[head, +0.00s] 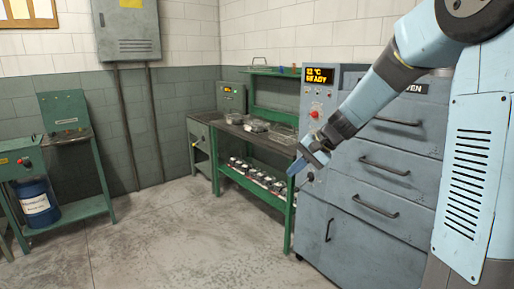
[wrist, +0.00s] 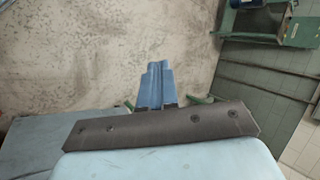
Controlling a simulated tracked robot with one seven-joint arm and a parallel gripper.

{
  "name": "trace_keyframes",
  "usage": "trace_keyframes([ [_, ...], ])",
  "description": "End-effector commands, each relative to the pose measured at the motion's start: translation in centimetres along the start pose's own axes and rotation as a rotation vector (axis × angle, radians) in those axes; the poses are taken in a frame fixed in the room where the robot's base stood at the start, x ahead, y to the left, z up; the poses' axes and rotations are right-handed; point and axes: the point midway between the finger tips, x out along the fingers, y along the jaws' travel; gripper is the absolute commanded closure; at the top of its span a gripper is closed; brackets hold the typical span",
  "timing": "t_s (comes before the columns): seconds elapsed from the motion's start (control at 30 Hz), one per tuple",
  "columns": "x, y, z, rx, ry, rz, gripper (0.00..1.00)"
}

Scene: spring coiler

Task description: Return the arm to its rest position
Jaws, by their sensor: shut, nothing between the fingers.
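My arm reaches down and to the left from the upper right of the head view, in front of the grey-blue oven cabinet (head: 355,215). My gripper (head: 297,172) is at its lower end, near the right end of the green workbench (head: 291,215). In the wrist view my gripper (wrist: 155,68) shows as two blue fingers side by side, shut with nothing between them. The floor lies beyond the fingers in that view. I cannot tell the exact gap between my gripper and the bench or cabinet.
The bench holds metal trays (head: 255,125) on top and several round parts (head: 258,177) on its lower shelf. A green stand (head: 80,150) and a blue drum (head: 38,203) are at the left. The concrete floor (head: 190,245) between is clear.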

Motion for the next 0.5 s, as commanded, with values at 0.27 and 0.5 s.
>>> trace_keyframes([
  [0.27,-4.7,1.5,6.2,-0.151,0.083,0.164,1.0],
  [0.5,-8.5,3.6,11.0,-0.265,0.163,0.293,1.0],
])
